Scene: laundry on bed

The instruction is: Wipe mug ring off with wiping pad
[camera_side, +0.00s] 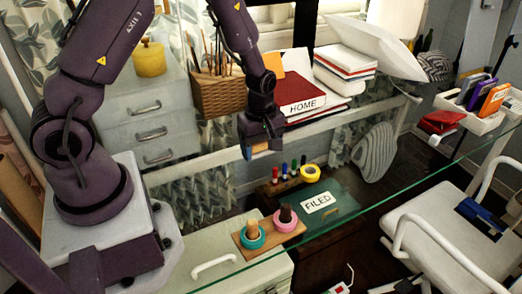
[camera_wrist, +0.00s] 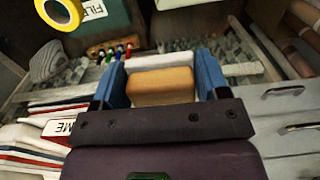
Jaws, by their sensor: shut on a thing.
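My gripper (camera_side: 262,149) hangs above the glass surface in the side view, left of the green FILED board. In the wrist view its blue fingers (camera_wrist: 160,78) are shut on the wiping pad (camera_wrist: 161,86), a tan block with a white layer on its far side. The pad's tan face also shows in the side view (camera_side: 259,147). The pad looks raised, clear of the items below, but its exact height above the glass is hard to tell. I cannot make out a mug ring in either view.
The green FILED board (camera_side: 322,203), yellow tape roll (camera_side: 310,173) and several markers (camera_side: 285,169) lie below and right. A wooden peg stand (camera_side: 268,236) with tape rolls is nearer the front. Books (camera_side: 302,97) and a wicker basket (camera_side: 216,92) stand behind. A white tray (camera_side: 480,104) is at right.

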